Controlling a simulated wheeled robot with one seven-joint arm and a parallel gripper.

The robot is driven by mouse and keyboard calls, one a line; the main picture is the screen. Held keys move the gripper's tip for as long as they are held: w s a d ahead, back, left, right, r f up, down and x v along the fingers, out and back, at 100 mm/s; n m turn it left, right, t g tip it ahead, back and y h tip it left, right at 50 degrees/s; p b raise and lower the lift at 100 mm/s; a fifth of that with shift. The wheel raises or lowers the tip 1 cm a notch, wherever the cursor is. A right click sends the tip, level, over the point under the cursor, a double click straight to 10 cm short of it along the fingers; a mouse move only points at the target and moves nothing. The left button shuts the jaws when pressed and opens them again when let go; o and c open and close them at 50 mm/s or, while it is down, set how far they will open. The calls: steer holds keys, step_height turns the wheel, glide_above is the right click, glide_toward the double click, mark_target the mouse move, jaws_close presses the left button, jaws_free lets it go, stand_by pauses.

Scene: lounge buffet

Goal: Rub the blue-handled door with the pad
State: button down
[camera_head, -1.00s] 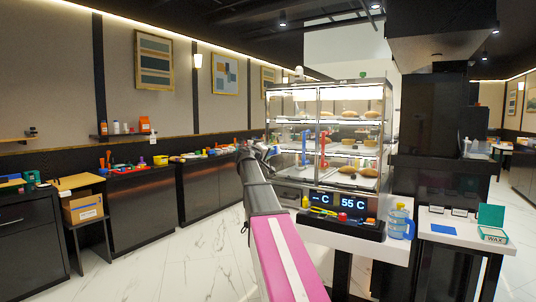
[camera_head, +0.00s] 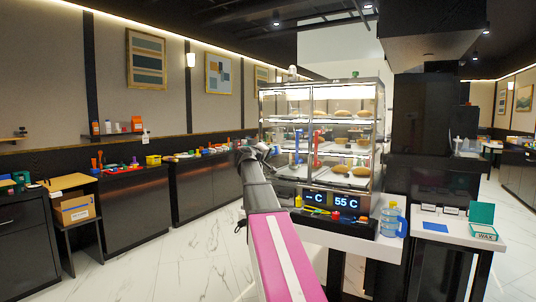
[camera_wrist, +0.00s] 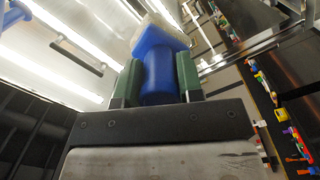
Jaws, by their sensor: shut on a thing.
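The glass display case (camera_head: 318,90) has a door with a blue handle (camera_head: 298,146) on the left and a door with a red handle (camera_head: 316,150) beside it. My gripper (camera_head: 262,153) is in front of the case's left edge in the head view. In the wrist view its green fingers (camera_wrist: 158,78) are shut on the blue grip of the pad (camera_wrist: 148,34). The pad's pale face points away from my gripper. In the head view the pad is too small and covered to make out. I cannot tell whether it touches the glass.
A counter under the case holds a 55 C display (camera_head: 346,202), small tools and a blue water jug (camera_head: 390,220). A white side table (camera_head: 456,232) with a green wax box (camera_head: 483,220) stands right. Dark cabinets (camera_head: 135,205) line the left wall. Marble floor between is clear.

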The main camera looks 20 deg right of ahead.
steer(key=shift+s+d, duration=0.6)
steer(key=shift+s, duration=0.25)
steer(key=shift+s+d, duration=0.55)
steer(key=shift+s, duration=0.25)
steer(key=shift+w, duration=0.1)
steer(key=shift+w+a, duration=0.6)
steer(key=shift+w, duration=0.2)
steer(key=shift+w+a, duration=0.6)
steer(key=shift+w, duration=0.2)
steer(key=shift+w+a, duration=0.45)
steer(key=shift+w, duration=0.2)
steer(key=shift+w+a, duration=0.45)
steer(key=shift+w, duration=0.2)
steer(key=shift+w+a, duration=0.25)
steer(key=shift+w, duration=0.15)
